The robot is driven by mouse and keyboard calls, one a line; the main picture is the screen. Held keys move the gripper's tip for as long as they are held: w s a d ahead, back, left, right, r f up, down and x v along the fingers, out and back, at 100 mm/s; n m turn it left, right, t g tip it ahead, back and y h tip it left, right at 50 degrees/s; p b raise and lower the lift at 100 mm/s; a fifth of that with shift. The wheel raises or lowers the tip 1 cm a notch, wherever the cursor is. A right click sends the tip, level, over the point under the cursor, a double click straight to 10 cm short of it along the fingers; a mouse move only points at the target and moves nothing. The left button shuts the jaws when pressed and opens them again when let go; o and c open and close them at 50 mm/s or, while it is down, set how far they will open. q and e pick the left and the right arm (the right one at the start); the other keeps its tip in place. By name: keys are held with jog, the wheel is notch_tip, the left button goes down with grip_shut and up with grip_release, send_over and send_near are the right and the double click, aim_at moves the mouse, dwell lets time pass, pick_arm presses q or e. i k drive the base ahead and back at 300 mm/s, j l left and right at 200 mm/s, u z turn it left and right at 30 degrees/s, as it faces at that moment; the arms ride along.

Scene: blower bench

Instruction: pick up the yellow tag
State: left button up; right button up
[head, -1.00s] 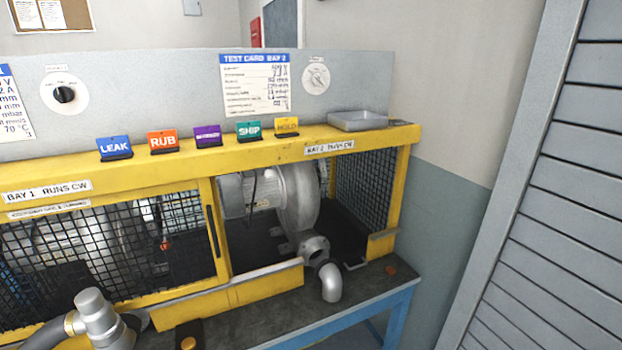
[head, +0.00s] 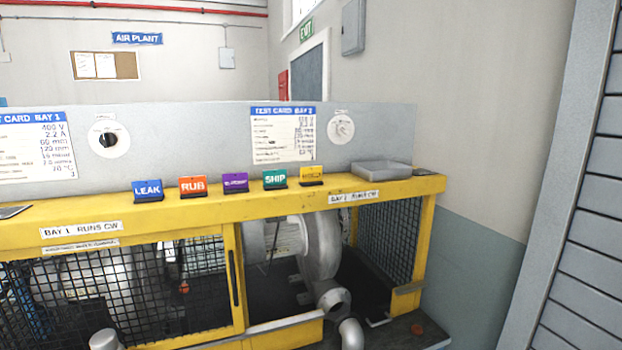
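The yellow tag (head: 311,174) stands upright in a small dark holder on the yellow top beam of the bench. It is the rightmost in a row of coloured tags, just right of the green SHIP tag (head: 275,177). Its lettering is too small to read surely now. Neither of my grippers shows in the head view.
Blue LEAK (head: 147,189), orange RUB (head: 193,186) and purple (head: 236,182) tags stand further left on the yellow beam (head: 90,214). A grey tray (head: 382,172) sits right of the yellow tag. The grey panel (head: 215,130) rises behind. A blower (head: 321,245) sits in the caged bay below.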

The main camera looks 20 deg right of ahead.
aim_at(310, 176)
jog(key=i+j+z, duration=0.15)
jog(key=j+z, duration=0.15)
jog(key=j, duration=0.85)
jog(key=j+z, duration=0.3)
jog(key=j, duration=0.9)
jog(key=i, duration=0.05)
